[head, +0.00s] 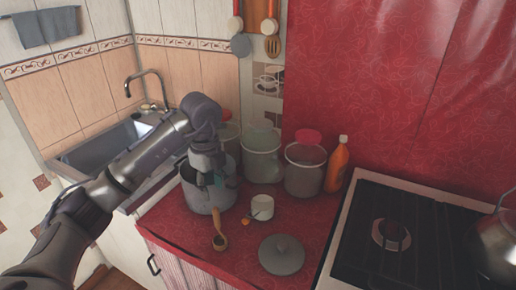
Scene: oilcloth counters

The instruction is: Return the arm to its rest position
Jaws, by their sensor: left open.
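My left arm reaches in from the left over the sink corner. My left gripper (211,181) points down at the grey pot (207,200) on the red counter, with its fingers over the pot's opening. The gripper is open, and I see nothing held in it. Whether the fingers touch the pot's rim is hard to tell. My right gripper is not in view.
The sink (103,152) lies behind my arm. Large jars (262,158), an orange bottle (337,168), a white mug (262,207), a lid (281,254) and a wooden-handled tool (219,230) stand or lie on the counter. The stove (400,235) and kettle (495,245) are right.

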